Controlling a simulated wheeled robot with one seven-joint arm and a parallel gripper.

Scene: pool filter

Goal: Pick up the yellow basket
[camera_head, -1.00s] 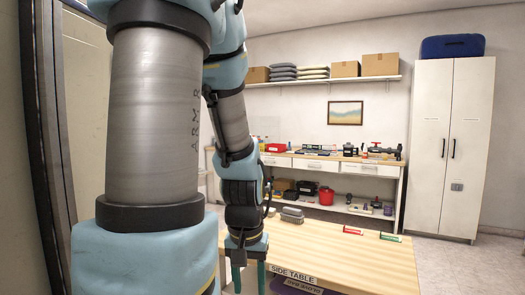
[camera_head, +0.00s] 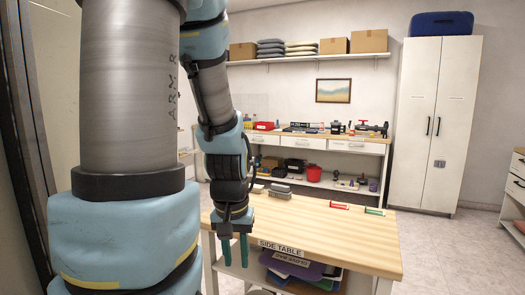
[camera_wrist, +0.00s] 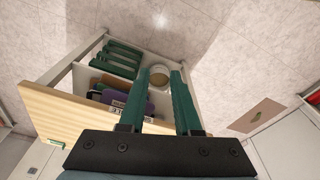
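I cannot make out a clear yellow basket in any view. In the wrist view a small round white-rimmed thing (camera_wrist: 159,77) with a yellowish inside shows between my fingertips, lower down and beyond them; I cannot tell whether it is the basket. My gripper (camera_head: 235,252) hangs pointing down at the front left edge of the wooden side table (camera_head: 300,222). Its two green fingers are apart with nothing held between them, as the wrist view also shows (camera_wrist: 159,72).
Behind stand a workbench (camera_head: 310,147) with a red bucket (camera_head: 314,173) below, and a white cabinet (camera_head: 432,125).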

